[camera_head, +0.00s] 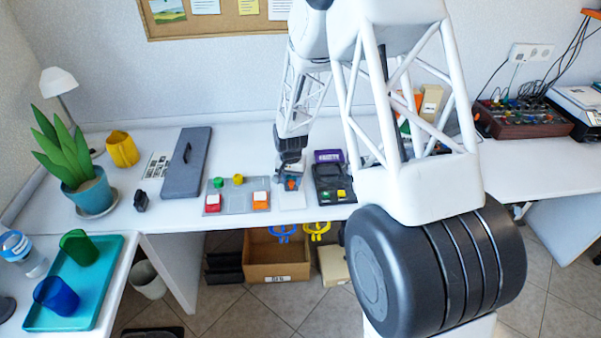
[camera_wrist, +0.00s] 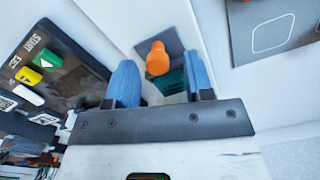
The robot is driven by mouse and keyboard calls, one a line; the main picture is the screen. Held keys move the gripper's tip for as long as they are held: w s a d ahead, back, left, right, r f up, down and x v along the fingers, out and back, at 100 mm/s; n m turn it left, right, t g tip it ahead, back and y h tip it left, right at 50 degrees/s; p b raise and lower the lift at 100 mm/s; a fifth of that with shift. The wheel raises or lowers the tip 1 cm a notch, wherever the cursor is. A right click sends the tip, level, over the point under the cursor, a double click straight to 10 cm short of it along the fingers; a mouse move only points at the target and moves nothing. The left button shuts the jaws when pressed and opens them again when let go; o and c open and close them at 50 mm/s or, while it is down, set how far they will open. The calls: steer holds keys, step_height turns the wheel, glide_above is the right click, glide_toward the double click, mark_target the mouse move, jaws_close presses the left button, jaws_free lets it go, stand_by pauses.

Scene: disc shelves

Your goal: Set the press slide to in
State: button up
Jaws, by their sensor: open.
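An orange round knob (camera_wrist: 157,58), which looks like the handle of the press slide, stands on a dark grey patch beside a white strip (camera_wrist: 140,20). It also shows as a small orange spot in the head view (camera_head: 291,184). My gripper (camera_wrist: 161,80) is open, with one blue finger on each side just below the knob in the wrist view. The knob appears between or just beyond the fingertips; I cannot tell whether they touch it. In the head view my gripper (camera_head: 289,174) is low over the desk at the knob. No slide position marking is readable.
A black panel (camera_head: 333,180) with green and yellow buttons stands right of the gripper. A grey board (camera_head: 237,200) with coloured blocks lies to the left. A dark grey flat case (camera_head: 187,163) lies farther left. The desk right of the panel is hidden by my arm.

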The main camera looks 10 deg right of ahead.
steer(key=shift+s+f, duration=0.1)
steer(key=shift+s, duration=3.85)
step_height(320, 180, up, 2)
steer(key=shift+r, duration=0.15)
steer(key=s+d+r, duration=0.2)
steer(key=s+r, duration=0.2)
steer(key=r, duration=0.3)
steer(key=s+d+r+n, duration=0.1)
steer(key=s+d+r, duration=0.1)
steer(key=r, duration=0.5)
steer(key=s+d+r+t, duration=0.1)
steer(key=s+d+r, duration=0.1)
steer(key=s+r, duration=0.3)
steer(key=shift+s+d+r, duration=0.35)
steer(key=shift+d+r, duration=0.05)
steer(key=shift+r, duration=1)
